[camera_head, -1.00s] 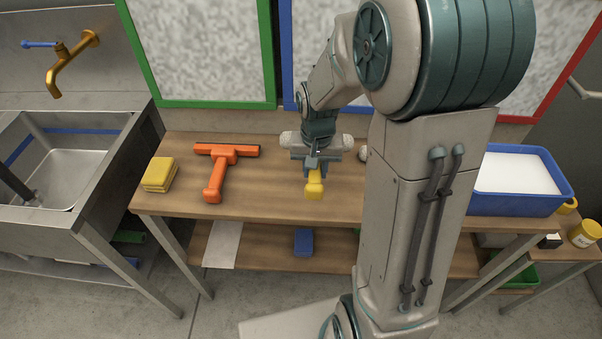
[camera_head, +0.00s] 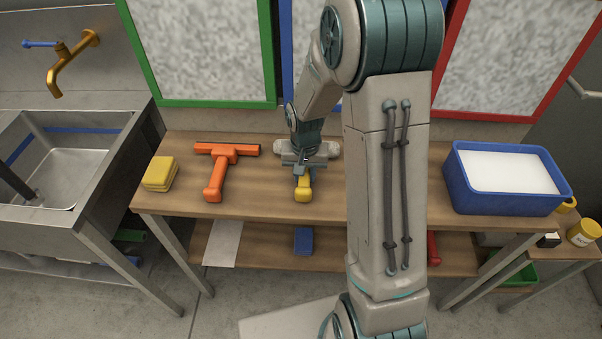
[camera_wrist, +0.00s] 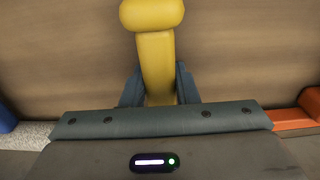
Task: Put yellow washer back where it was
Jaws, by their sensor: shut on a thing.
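The yellow washer has a yellow handle (camera_head: 303,188) and a pale grey fleecy crosshead (camera_head: 331,148). It is at the wooden bench's middle, to the right of the orange squeegee (camera_head: 219,165), with its handle toward the front. My gripper (camera_head: 303,172) is shut on the handle near the crosshead and hides part of both. In the wrist view the yellow handle (camera_wrist: 155,60) stands between my two grey-blue fingers, with wood behind it. I cannot tell whether the washer touches the benchtop.
The wooden bench (camera_head: 260,205) has clear top between squeegee and washer. Yellow sponges or cloths (camera_head: 160,174) lie at its left end, and a blue tub (camera_head: 510,200) with white contents stands at its right. A sink (camera_head: 65,175) is at far left. Framed panes stand behind.

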